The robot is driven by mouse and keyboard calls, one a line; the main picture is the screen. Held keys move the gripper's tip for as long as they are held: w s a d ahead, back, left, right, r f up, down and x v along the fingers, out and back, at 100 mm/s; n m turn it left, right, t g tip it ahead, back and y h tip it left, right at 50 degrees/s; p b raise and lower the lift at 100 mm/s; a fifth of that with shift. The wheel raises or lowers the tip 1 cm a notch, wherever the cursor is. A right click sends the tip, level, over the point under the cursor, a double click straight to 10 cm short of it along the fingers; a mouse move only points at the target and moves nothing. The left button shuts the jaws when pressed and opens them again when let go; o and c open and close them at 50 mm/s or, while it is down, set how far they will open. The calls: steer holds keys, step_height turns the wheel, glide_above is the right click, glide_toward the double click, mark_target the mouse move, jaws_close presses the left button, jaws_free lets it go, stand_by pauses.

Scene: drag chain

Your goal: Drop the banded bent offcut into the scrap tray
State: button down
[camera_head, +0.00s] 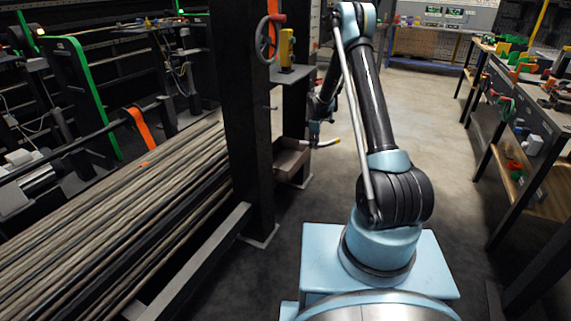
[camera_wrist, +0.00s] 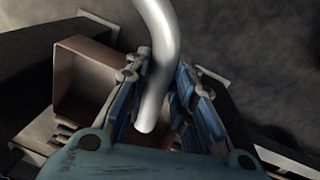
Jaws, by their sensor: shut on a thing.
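The bent offcut is a pale metal rod with a curve in it (camera_wrist: 158,45). The scrap tray is a brownish open box (camera_head: 291,158) fixed beside the post. In the wrist view the tray (camera_wrist: 70,88) lies left of and below the fingers.
Long bars (camera_head: 130,210) lie on a rack at left. Benches (camera_head: 540,125) line the right; the floor between is clear.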

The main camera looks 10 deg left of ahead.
steer(key=w+a+f+n+y, duration=0.1)
steer(key=w+a+f+n, duration=0.25)
steer(key=a+n, duration=0.35)
steer(key=w+a+f+n, duration=0.2)
steer(key=w+a+n, duration=0.2)
steer(key=a+n, duration=0.3)
steer(key=shift+m+g, duration=0.3)
steer(key=shift+m, duration=0.4)
steer(key=f, duration=0.1)
steer(key=a+f, duration=0.1)
steer(key=f, duration=0.3)
steer(key=shift+s+a+f, duration=0.25)
steer(key=c, duration=1.3)
jaws_free()
steer(key=shift+r, duration=0.1)
steer(key=shift+s+d+r, duration=0.15)
steer(key=shift+d+r, duration=0.05)
steer(key=shift+r, duration=1.6)
steer(key=shift+s+d+r, duration=0.1)
steer(key=shift+d+r, duration=0.05)
steer(key=shift+r, duration=1.6)
